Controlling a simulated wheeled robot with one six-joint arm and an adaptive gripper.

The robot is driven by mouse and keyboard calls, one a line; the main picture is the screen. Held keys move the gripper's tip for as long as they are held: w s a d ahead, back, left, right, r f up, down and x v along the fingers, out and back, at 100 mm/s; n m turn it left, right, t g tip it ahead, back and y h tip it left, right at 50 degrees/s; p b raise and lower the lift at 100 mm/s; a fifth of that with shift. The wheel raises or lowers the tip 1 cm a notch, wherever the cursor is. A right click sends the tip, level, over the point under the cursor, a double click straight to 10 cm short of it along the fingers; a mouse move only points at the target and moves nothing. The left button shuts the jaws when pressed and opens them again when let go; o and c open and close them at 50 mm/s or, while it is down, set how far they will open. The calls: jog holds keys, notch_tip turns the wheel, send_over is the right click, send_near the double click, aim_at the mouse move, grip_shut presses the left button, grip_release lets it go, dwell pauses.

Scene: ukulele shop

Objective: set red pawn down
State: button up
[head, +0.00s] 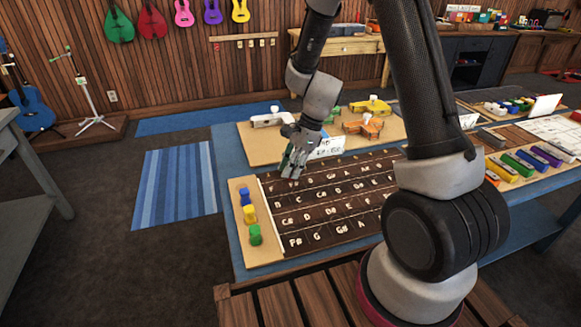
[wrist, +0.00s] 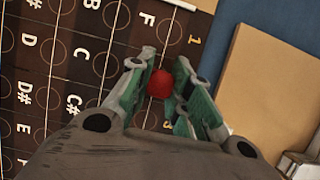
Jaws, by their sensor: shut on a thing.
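The red pawn (wrist: 160,84) shows in the wrist view as a round red top between my fingertips. My gripper (wrist: 158,88) is shut on it, a finger on either side. It is over the dark fretboard-style board (wrist: 60,75), marked with white letters and circles, near the edge that carries the numbers. In the head view my gripper (head: 293,168) is over the back left part of the board (head: 330,205). The pawn is hidden there by the fingers. I cannot tell whether its base touches the board.
Blue, yellow and green pawns (head: 255,235) stand on the wooden strip (head: 268,250) left of the board. Behind the board, a tan panel (head: 262,146) holds clamp-like tools and a white card (head: 329,147). Several coloured blocks (head: 518,165) lie at the right.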

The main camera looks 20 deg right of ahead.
jog(key=o, duration=0.8)
jog(key=shift+f, duration=0.1)
jog(key=s+d+r+n+t+h, duration=0.1)
jog(key=s+d+r+n, duration=0.2)
jog(key=r, duration=0.6)
jog(key=s+d+r+n, duration=0.2)
jog(key=d+r, duration=0.2)
jog(key=r, duration=0.6)
jog(key=s+d+r+n+t+h, duration=0.1)
jog(key=s+d+r+n, duration=0.1)
jog(key=s+n, duration=0.2)
jog(key=s+d+r+n+t+h, duration=0.1)
jog(key=s+d+r+n, duration=0.2)
jog(key=s, duration=0.5)
jog(key=s+d+r+n+t+h, duration=0.1)
jog(key=s+d+r+n, duration=0.2)
jog(key=s+n, duration=0.3)
jog(key=shift+h, duration=0.3)
